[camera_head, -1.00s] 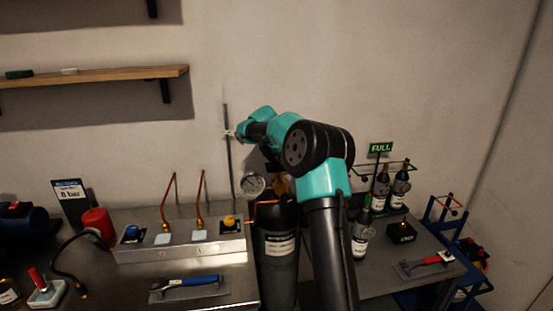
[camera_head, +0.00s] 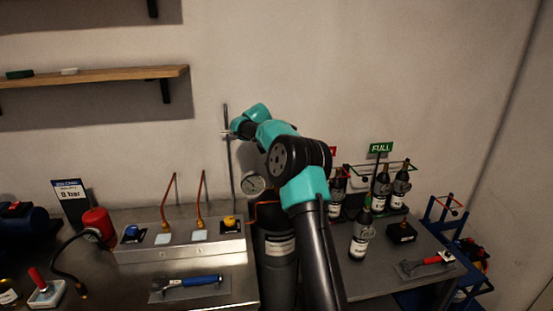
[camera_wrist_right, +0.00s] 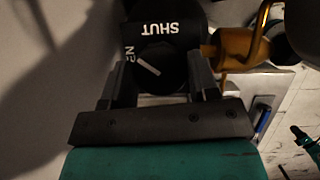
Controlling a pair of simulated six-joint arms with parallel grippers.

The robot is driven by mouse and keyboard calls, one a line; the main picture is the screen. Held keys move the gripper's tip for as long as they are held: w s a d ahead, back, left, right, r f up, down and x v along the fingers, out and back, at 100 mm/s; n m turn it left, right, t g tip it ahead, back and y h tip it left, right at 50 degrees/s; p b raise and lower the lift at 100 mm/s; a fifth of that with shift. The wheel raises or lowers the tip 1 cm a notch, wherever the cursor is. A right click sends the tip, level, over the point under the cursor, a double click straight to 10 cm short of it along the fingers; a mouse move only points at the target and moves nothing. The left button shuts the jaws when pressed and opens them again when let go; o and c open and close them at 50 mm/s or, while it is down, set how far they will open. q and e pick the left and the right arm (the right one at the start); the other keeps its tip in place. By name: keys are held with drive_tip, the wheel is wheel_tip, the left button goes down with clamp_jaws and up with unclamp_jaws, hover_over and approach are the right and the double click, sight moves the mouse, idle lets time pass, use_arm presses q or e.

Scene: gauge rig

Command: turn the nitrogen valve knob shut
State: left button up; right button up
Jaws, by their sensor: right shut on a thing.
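In the right wrist view, the black round nitrogen valve knob (camera_wrist_right: 165,80) sits between the two dark fingers of my right gripper (camera_wrist_right: 158,74). The fingers are shut on its sides. A white pointer line on the knob slants toward the upper left. A dark plate (camera_wrist_right: 160,12) behind it reads SHUT, upside down, and part of another marking shows at its left. The pointer is not at the SHUT word. In the head view my right arm hides the knob and gripper above the dark nitrogen cylinder (camera_head: 278,270). My left gripper is not in view.
A round gauge (camera_head: 253,184) stands left of my arm. A brass fitting (camera_wrist_right: 236,46) lies close to the right finger. A metal panel (camera_head: 180,245) with copper tubes stands at left, and bottles (camera_head: 360,240) stand at right.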

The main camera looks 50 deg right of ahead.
drive_tip(key=m+g+y, duration=0.1)
drive_tip(key=m, duration=0.3)
drive_tip(key=shift+w+m, duration=0.1)
drive_tip(key=shift+m, duration=0.2)
drive_tip(key=shift+d+m+g+y, duration=0.1)
drive_tip(key=shift+m+g+y, duration=0.5)
drive_tip(key=shift+m, duration=1.1)
drive_tip(key=shift+m+y, duration=0.3)
drive_tip(key=shift+m, duration=0.2)
drive_tip(key=o, duration=0.9)
